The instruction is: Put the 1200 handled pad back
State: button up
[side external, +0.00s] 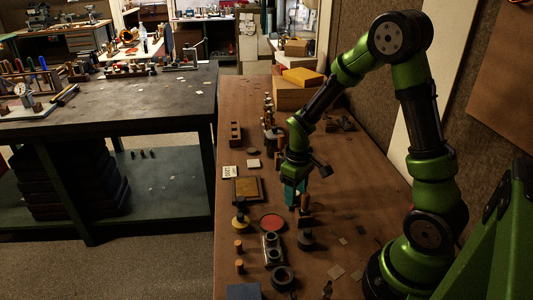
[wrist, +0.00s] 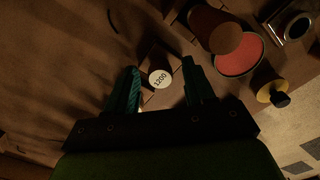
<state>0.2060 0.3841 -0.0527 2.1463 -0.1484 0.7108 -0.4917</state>
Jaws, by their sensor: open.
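The handled pad shows in the wrist view as a brown block with a round white label reading 1200 (wrist: 160,79). It lies between and slightly beyond the two teal fingertips of my gripper (wrist: 164,82). The fingers are apart, with a visible gap at the label's sides, so the gripper is open. In the side view my gripper (side external: 296,188) points down over the brown bench, right of the red disc. There the pad is hard to separate from the fingers and nearby wooden parts. A white card (side external: 229,171) that appears to read 1200 lies left on the bench.
Close by are a red disc (side external: 272,223), a brown cylindrical handle (wrist: 212,28) and a yellow-based piece (side external: 240,222). A framed board (side external: 247,188) lies to the left. A metal block (side external: 272,248) stands in front. Bare bench (side external: 355,215) lies to the right.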

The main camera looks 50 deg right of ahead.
notch_tip(320, 180, up, 12)
jog(key=s+a+r+m+t+y, duration=0.2)
jog(key=s+a+r+m+t, duration=0.2)
jog(key=s+a+r+t, duration=0.3)
jog(key=s+a+r, duration=0.2)
jog(key=a+r, duration=0.1)
jog(key=a, duration=0.2)
jog(key=shift+s, duration=0.35)
dwell(0.9)
